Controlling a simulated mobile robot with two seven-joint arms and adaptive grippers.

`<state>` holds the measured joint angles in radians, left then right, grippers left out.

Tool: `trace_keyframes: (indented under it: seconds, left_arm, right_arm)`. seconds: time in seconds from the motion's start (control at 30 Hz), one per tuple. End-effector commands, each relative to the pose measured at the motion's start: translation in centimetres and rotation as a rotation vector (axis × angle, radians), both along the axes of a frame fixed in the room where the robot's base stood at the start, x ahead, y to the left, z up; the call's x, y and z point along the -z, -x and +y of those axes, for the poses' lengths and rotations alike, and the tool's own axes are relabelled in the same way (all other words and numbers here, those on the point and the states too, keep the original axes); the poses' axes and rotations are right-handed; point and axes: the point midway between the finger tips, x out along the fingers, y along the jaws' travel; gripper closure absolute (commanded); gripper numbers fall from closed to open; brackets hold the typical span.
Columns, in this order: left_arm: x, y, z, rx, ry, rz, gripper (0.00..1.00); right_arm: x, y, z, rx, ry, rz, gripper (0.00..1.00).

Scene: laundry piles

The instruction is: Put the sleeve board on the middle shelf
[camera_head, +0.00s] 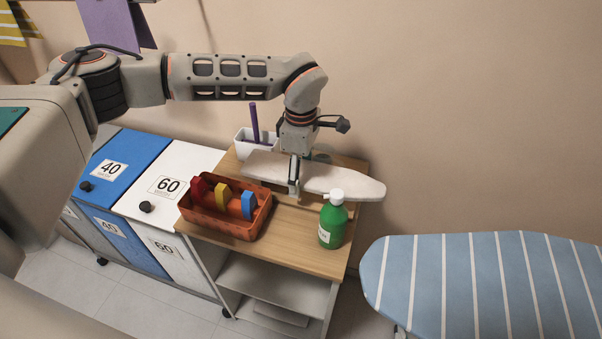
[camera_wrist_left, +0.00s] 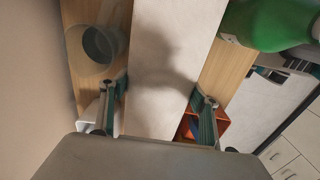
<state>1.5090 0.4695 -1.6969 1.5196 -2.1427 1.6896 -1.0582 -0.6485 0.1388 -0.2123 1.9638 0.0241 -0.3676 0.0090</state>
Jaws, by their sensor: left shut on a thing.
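The sleeve board (camera_head: 345,182) is a long, pale padded board with a rounded right end. It lies level across the wooden top of the trolley (camera_head: 285,252), and I cannot tell whether it touches the top. My left gripper (camera_head: 294,176) points down and is shut across the middle of the board. In the left wrist view the board (camera_wrist_left: 168,65) runs between the two fingers of the gripper (camera_wrist_left: 160,108). The trolley's white middle shelf (camera_head: 262,278) shows below the top, partly hidden. My right gripper is not in view.
An orange basket (camera_head: 213,222) with coloured items and a green bottle (camera_head: 333,222) stand on the trolley top. A white holder (camera_head: 243,146) and a cup (camera_wrist_left: 98,45) are behind the board. A striped ironing board (camera_head: 485,285) is at right, laundry bins (camera_head: 165,187) at left.

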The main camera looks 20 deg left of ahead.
Motion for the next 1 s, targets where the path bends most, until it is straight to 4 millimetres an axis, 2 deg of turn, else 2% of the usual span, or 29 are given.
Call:
trace_keyframes:
  seconds: [0.27, 0.3, 0.33, 0.67, 0.77, 1.0]
  left_arm:
    - [0.1, -0.1, -0.1, 0.001, 0.001, -0.002, 0.78]
    - [0.2, 0.0, 0.0, 0.001, 0.000, 0.000, 0.34]
    - [0.2, 0.0, 0.0, 0.001, 0.000, 0.000, 0.32]
    - [-0.2, 0.0, 0.0, 0.001, 0.000, -0.001, 0.32]
    - [-1.2, -0.1, 0.0, 0.001, 0.000, -0.004, 0.32]
    - [-5.8, -0.1, 0.0, 0.001, 0.000, -0.005, 0.32]
  right_arm:
    - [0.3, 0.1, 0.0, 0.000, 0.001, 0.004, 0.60]
    - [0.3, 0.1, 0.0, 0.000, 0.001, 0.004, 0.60]
    - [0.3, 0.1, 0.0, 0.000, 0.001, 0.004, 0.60]
    - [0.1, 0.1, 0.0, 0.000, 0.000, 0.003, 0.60]
    - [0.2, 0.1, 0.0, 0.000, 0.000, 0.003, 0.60]
    - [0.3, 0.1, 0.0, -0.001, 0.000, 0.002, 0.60]
